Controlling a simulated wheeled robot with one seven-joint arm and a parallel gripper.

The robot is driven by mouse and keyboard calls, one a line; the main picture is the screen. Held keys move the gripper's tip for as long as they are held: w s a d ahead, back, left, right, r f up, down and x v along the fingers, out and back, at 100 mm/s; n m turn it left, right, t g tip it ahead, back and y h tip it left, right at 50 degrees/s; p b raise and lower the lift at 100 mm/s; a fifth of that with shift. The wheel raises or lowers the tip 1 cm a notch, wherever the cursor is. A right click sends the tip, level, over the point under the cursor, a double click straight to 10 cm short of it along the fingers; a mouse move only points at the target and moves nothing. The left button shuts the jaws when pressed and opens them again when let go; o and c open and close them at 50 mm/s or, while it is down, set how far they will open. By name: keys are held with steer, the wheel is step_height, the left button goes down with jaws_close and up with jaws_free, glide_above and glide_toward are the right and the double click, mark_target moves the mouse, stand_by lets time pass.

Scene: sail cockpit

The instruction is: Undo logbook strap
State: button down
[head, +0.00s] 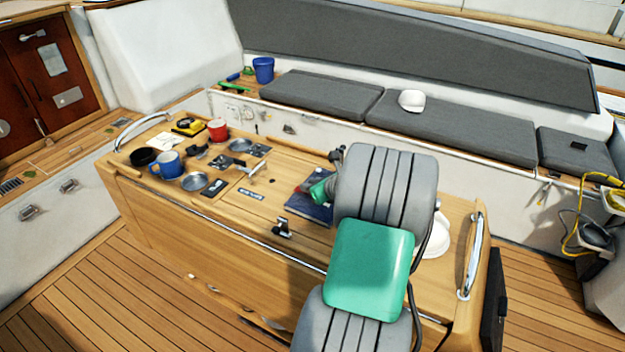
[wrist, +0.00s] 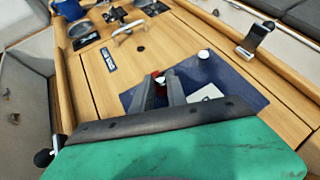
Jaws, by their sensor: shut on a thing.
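The dark blue logbook (head: 309,209) lies flat on the wooden cockpit table, partly hidden by my arm in the head view. In the wrist view the logbook (wrist: 226,72) shows a pale label and a small white knob (wrist: 204,54) near its far edge. My gripper (wrist: 162,84) is over the logbook's left part, its two grey fingers pointing down at it. It is shut on a small red piece, seemingly the logbook strap (wrist: 155,74), with a bit of white between the fingers. Most of the strap is hidden by the fingers.
The wooden table (head: 150,195) holds a blue mug (head: 167,165), a red mug (head: 217,130), metal dishes and a black clamp-like fitting (head: 283,228). A steel rail (head: 472,255) stands at its right end. Grey cushions (head: 450,130) line the bench behind.

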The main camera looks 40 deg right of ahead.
mark_target(298, 191)
steer(key=r+g+p, duration=0.1)
steer(key=w+r+g+p, duration=0.1)
steer(key=shift+w+a+n+g, duration=0.25)
steer(key=shift+w+n+g, duration=0.05)
steer(key=w+g, duration=0.1)
steer(key=g+h, duration=0.1)
steer(key=w+a+n+g, duration=0.1)
steer(key=g, duration=0.1)
steer(key=shift+w+r, duration=0.3)
steer(key=shift+r, duration=0.1)
steer(key=shift+w+a+f+n+g+h, duration=0.1)
steer(key=shift+w+a+n+g+h, duration=0.1)
steer(key=shift+w+g+h, duration=0.55)
steer(key=shift+w+a+r+n+g+h, duration=0.15)
steer(key=shift+w+g, duration=0.25)
steer(key=shift+g, duration=0.7)
steer(key=shift+w+a+f+n+g+h, duration=0.25)
steer(key=shift+w+g, duration=0.35)
steer(key=shift+g, duration=0.35)
steer(key=shift+r, duration=0.1)
